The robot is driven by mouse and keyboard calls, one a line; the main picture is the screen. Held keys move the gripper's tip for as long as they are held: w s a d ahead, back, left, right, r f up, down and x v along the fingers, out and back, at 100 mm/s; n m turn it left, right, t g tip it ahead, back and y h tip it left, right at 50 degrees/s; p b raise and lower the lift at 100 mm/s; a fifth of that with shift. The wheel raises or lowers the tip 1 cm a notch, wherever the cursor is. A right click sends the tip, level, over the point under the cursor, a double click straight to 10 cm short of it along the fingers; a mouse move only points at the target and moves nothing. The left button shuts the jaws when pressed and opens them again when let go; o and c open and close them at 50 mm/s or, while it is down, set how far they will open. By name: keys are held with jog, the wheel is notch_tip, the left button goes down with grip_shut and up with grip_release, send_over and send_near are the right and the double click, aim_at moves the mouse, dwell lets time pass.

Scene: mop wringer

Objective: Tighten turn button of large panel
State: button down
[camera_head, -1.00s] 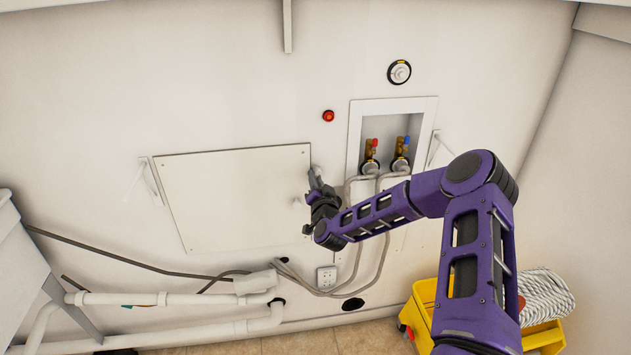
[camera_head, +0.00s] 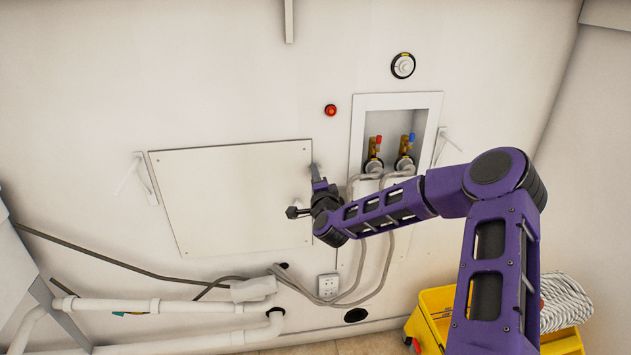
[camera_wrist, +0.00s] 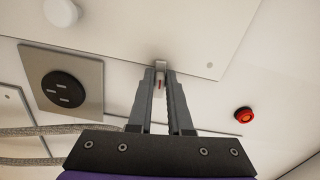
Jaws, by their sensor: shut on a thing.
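The large panel (camera_head: 235,195) is a pale flat cover on the wall, with small screws at its corners. My gripper (camera_head: 315,172) is at its right edge, near the upper right corner. In the wrist view the panel's edge (camera_wrist: 215,35) crosses the top. There my gripper (camera_wrist: 160,80) is shut on the turn button (camera_wrist: 160,65), a small light piece with a red mark at that edge. The fingers cover its sides. In the head view the button is too small to make out beside my gripper.
Right of my gripper is a recessed box with two valves (camera_head: 374,160) and grey hoses (camera_head: 385,235). A red button (camera_head: 331,110) sits above. White pipes (camera_head: 150,306) run low at left. A yellow mop bucket (camera_head: 435,310) stands on the floor at right.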

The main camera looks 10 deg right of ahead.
jog(key=shift+m, duration=0.5)
jog(key=c, duration=0.8)
grip_release()
jog(key=shift+c, duration=0.2)
jog(key=s, duration=1.7)
jog(key=shift+s, duration=0.2)
